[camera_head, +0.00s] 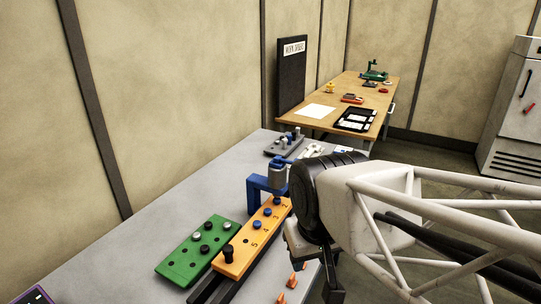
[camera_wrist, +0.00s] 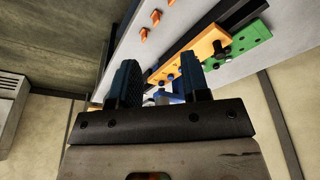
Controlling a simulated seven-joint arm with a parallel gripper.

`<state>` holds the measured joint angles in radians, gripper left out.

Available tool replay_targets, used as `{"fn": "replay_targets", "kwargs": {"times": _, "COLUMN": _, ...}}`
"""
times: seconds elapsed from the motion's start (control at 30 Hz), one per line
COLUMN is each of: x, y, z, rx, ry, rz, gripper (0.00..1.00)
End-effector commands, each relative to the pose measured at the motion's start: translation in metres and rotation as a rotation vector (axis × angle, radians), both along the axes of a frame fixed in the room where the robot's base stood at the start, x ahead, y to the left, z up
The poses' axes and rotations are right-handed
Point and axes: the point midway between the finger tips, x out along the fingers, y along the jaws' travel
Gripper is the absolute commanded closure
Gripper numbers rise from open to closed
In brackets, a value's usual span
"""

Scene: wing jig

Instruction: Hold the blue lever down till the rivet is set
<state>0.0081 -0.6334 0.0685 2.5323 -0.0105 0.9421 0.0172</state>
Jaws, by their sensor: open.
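The blue rivet press (camera_head: 256,190) stands over the far end of the orange numbered strip (camera_head: 243,243), with a grey cylindrical head (camera_head: 279,178). A blue bar, seemingly the lever (camera_head: 283,160), shows at its top; its right end is hidden by my wrist. My gripper (camera_head: 318,262) is at the right of the press, partly hidden by my arm. In the wrist view my gripper (camera_wrist: 159,82) has its two dark fingers apart. Part of the blue press (camera_wrist: 178,98) shows between and beyond them. I cannot tell whether a finger touches the lever. The rivet under the head is not clear.
A green block (camera_head: 190,262) with black and grey pegs lies left of the strip. Orange clips (camera_head: 292,281) lie at the grey table's right side. A grey fixture (camera_head: 285,145) stands behind the press. A wooden bench (camera_head: 385,110) and a cabinet (camera_head: 512,110) are farther back.

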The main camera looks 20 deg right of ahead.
Motion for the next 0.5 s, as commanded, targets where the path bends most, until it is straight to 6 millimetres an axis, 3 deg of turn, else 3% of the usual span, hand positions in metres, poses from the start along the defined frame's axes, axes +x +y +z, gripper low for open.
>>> {"fn": "replay_targets", "kwargs": {"times": 0.07, "x": 0.000, "y": 0.000, "z": 0.000, "rx": 0.000, "ry": 0.000, "rz": 0.000, "gripper": 0.57}}
{"fn": "replay_targets", "kwargs": {"times": 0.33, "x": 0.005, "y": -0.001, "z": 0.004, "rx": 0.006, "ry": 0.003, "rz": -0.029, "gripper": 0.97}}
{"fn": "replay_targets", "kwargs": {"times": 0.5, "x": 0.017, "y": -0.003, "z": 0.013, "rx": 0.024, "ry": 0.011, "rz": -0.114, "gripper": 1.00}}
